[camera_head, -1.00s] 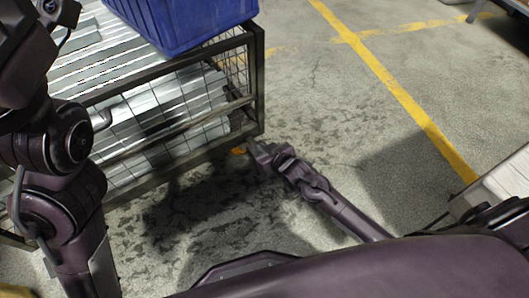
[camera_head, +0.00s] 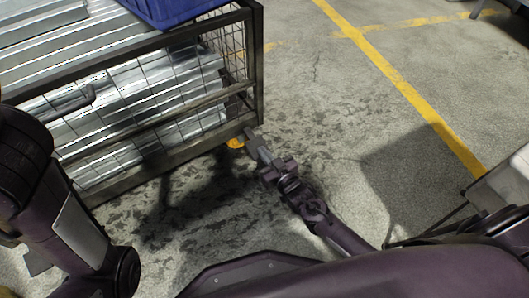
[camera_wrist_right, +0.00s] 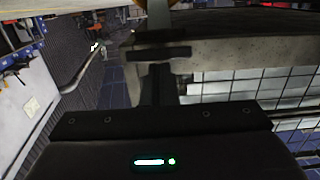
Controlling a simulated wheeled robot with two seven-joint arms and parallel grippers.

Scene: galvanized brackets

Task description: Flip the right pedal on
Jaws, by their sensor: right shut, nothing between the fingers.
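The right pedal appears as a small orange piece (camera_head: 236,143) under the near right corner of the wire-sided cart (camera_head: 257,70) in the head view. It is mostly hidden by the cart frame and my gripper. My right gripper (camera_head: 252,141) is low above the floor, just right of the orange piece, pointing at the cart corner. It is shut and empty. I cannot tell whether it touches the pedal. In the right wrist view the dark gripper fingers (camera_wrist_right: 158,82) reach up to a grey cart bar. My left arm shows at the left edge, its gripper out of sight.
The cart holds shiny metal brackets (camera_head: 150,90) behind mesh, with a blue crate (camera_head: 180,12) on top. Open concrete floor (camera_head: 330,100) with a yellow line (camera_head: 400,85) lies to the right. A pale object (camera_head: 505,180) stands at the right edge.

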